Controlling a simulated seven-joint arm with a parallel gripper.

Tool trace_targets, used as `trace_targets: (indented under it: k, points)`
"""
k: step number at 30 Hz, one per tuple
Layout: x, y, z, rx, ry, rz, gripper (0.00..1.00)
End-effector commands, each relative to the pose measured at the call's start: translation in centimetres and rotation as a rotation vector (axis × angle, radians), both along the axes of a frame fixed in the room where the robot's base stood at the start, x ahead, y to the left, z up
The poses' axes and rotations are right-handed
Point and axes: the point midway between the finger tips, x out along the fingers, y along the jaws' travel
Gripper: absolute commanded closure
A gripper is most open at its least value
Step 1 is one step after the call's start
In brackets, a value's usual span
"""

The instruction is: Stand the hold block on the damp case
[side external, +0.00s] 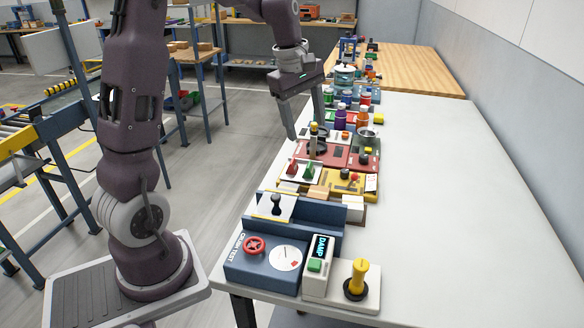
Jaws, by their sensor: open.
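The damp case (315,277) is a small white case with a lit "DAMP" display and a green button. It stands at the near end of the table, between a blue tester and a white base with a yellow lever. I cannot pick out the hold block by any readable label; the lettering farther back is too small. My gripper (305,131) is open, fingers pointing down, over the crowded middle of the table. An upright post with a yellow top (314,138) shows between or just behind its fingertips. The fingers appear empty, and contact is unclear.
The blue tester (262,268) has a red wheel and a dial. The yellow lever (358,277) rises right beside the damp case. A plain white block (353,209) sits behind. Several coloured panels and jars crowd the table's left side. The white table (470,220) is clear on the right.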

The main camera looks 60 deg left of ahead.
Motion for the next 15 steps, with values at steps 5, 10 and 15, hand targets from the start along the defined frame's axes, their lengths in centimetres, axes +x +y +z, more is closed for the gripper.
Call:
trace_targets:
  k: [5,10,15]
  points:
    - [2.9,9.6,-8.7,-0.133,0.108,0.528,0.36]
    - [3.2,12.4,-12.2,-0.172,0.141,0.707,0.36]
    - [3.4,12.4,-14.7,-0.174,0.145,0.711,0.36]
